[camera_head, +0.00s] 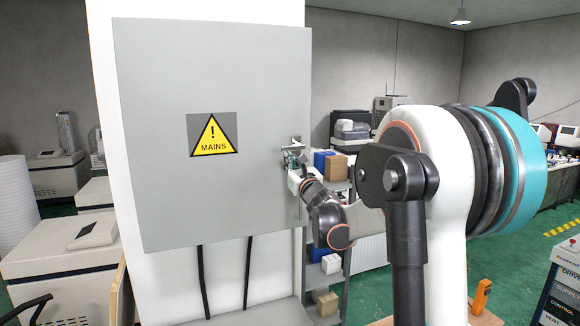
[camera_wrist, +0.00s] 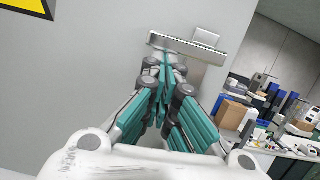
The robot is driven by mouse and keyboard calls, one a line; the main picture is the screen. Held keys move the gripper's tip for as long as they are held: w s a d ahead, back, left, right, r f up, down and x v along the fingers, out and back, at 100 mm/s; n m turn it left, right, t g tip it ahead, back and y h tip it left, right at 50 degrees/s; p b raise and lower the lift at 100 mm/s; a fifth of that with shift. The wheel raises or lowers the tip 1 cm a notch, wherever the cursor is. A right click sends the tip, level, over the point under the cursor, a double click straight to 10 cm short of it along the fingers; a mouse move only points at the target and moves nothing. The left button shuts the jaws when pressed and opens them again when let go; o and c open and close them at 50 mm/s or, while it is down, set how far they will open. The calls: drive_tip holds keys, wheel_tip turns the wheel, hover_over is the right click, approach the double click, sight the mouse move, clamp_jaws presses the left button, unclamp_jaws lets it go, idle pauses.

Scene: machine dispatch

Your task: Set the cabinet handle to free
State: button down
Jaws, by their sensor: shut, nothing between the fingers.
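A grey cabinet (camera_head: 215,80) with a yellow MAINS warning sign (camera_head: 212,135) hangs on a white pillar, its door closed. Its metal handle (camera_head: 296,144) is at the right edge of the door. In the wrist view the handle (camera_wrist: 188,48) is a flat silver bar, slightly tilted in the picture, on a metal plate. My gripper (camera_head: 288,158) is at the handle, just below the bar. In the wrist view my gripper (camera_wrist: 165,58) has its teal fingers together, tips at the underside of the bar. Whether they touch it I cannot tell.
A shelf with boxes (camera_head: 331,166) stands behind the arm, right of the cabinet. Two black cables (camera_head: 248,270) run down below the cabinet. A control panel (camera_head: 560,285) stands at the lower right. Green floor is open between.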

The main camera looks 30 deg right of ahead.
drive_tip(key=shift+w+r, duration=0.1)
drive_tip(key=shift+r, duration=0.15)
